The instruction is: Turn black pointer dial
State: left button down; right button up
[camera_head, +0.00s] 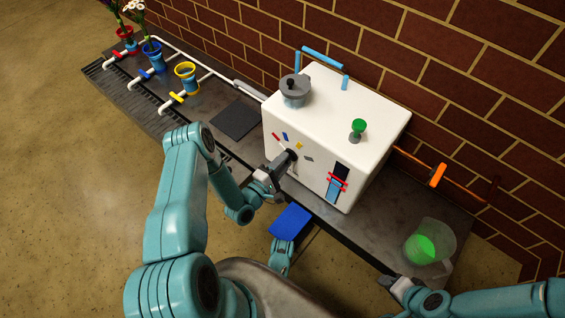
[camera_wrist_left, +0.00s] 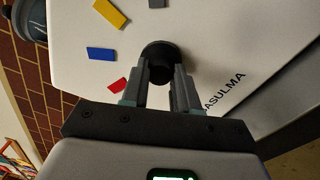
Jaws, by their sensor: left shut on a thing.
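The black pointer dial (camera_wrist_left: 160,58) sits on the front face of the white box (camera_head: 335,112), with red, blue, yellow and grey marks around it. My left gripper (camera_head: 287,160) reaches the dial from the front left. In the left wrist view its two fingers (camera_wrist_left: 162,82) are closed on the sides of the dial. The dial's pointer is hidden, so I cannot tell which mark it faces. My right gripper (camera_head: 394,284) is low at the front right, near the table edge and away from the box; its fingers are too small to judge.
A clear jug (camera_head: 448,247) with green contents stands at the right end of the dark table. A grey pot (camera_head: 295,95) and a green knob (camera_head: 358,126) are on the box top. Red, blue and yellow (camera_head: 186,76) vases stand by white pipes at the left.

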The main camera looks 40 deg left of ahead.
dwell(0.4)
pick_arm(q)
jog(key=c, duration=0.8)
grip_release()
jog(key=shift+c, duration=0.2)
jog(key=shift+s, duration=0.1)
jog(key=s+p, duration=0.4)
jog(key=s, duration=1.2)
jog(key=shift+a+f+p, duration=0.3)
jog(key=shift+a, duration=0.1)
pick_arm(e)
jog(key=shift+g, duration=0.7)
jog(key=s+r, duration=0.2)
jog(key=r, duration=0.1)
jog(key=s+r, duration=0.1)
jog(key=shift+s+a+r, duration=0.2)
jog(key=shift+a+r, duration=0.05)
jog(key=shift+a, duration=0.1)
